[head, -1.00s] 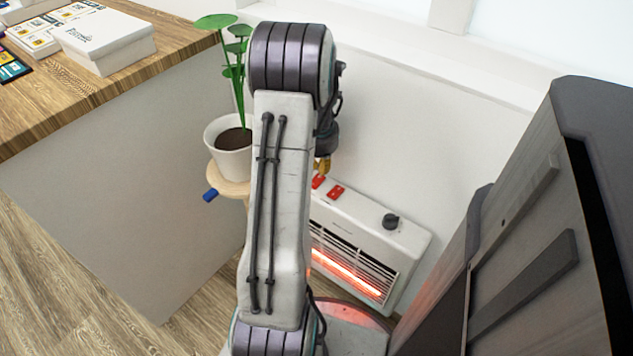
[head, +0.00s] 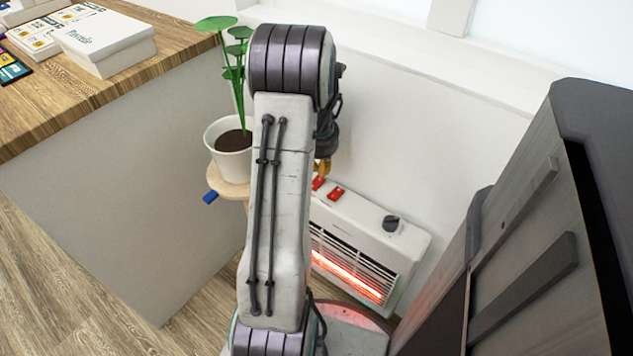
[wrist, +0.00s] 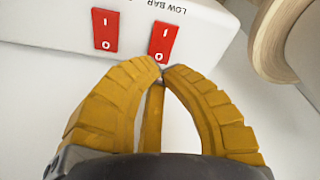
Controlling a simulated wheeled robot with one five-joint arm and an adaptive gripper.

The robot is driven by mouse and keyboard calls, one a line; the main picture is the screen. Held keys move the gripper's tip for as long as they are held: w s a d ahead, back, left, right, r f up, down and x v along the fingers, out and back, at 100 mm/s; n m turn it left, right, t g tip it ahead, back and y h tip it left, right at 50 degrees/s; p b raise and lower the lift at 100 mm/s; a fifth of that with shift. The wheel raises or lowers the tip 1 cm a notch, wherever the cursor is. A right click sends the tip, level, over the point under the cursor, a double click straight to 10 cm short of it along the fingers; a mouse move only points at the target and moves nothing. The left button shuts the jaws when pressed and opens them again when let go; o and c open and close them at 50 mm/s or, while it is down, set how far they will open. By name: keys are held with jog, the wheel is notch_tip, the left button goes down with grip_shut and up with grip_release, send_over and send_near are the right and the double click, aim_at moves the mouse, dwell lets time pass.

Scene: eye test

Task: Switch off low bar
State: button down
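The white heater (head: 365,232) stands low by the wall, with an orange-glowing bar (head: 350,277) behind its grille. The red switch by the "LOW BAR" label (wrist: 165,42) is on its top; in the head view it is the left red switch (head: 318,183). A second red switch (wrist: 105,30) sits beside it, also in the head view (head: 336,194). My gripper (wrist: 161,68) has its yellow fingertips together, with nothing seen between them, at the O end of the low bar switch. I cannot tell whether they touch it. My gripper (head: 323,168) is partly hidden by my arm in the head view.
A dark knob (head: 391,223) is on the heater's right. A potted plant (head: 230,146) stands on a round wooden stand (head: 226,184) to the left. A tall dark cabinet (head: 560,220) is close on the right. A wood-topped counter (head: 150,62) is at left.

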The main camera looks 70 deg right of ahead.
jog(key=shift+f+b, duration=1.35)
jog(key=shift+f, duration=0.4)
dwell(1.3)
jog(key=shift+r, duration=0.2)
jog(key=shift+r+p, duration=2.8)
jog(key=shift+r, duration=0.55)
